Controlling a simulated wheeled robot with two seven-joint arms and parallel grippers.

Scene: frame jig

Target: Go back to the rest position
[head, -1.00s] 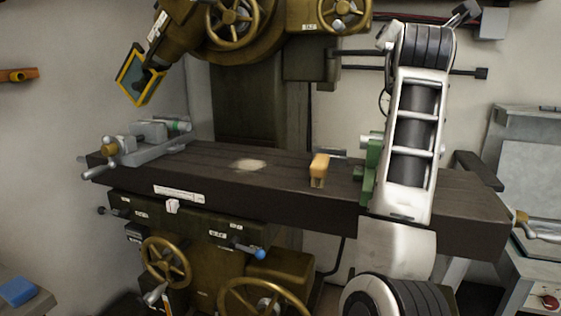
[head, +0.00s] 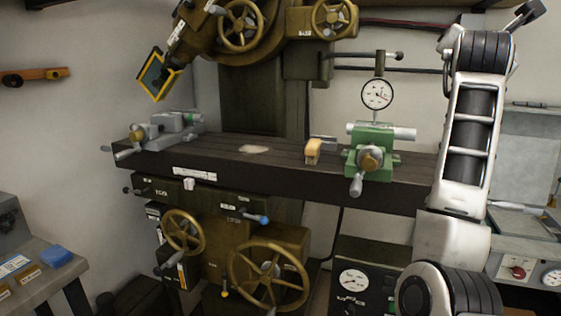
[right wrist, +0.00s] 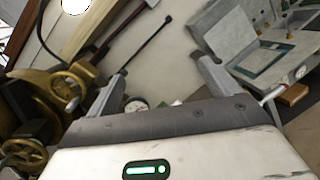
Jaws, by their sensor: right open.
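My right arm (head: 468,145) stands upright at the right of the head view, in front of the right end of the milling machine's table (head: 225,165). My right gripper (right wrist: 160,84) shows in the right wrist view with its two fingers wide apart and nothing between them. The fingers point up into free space, with the wall and machine parts behind. In the head view I cannot clearly make out the right gripper's fingers. My left gripper is in neither view.
A dial gauge (head: 377,94) stands above the green vise. A bench with a blue block (head: 57,257) is at lower left. A grey cabinet (head: 527,160) stands behind my arm.

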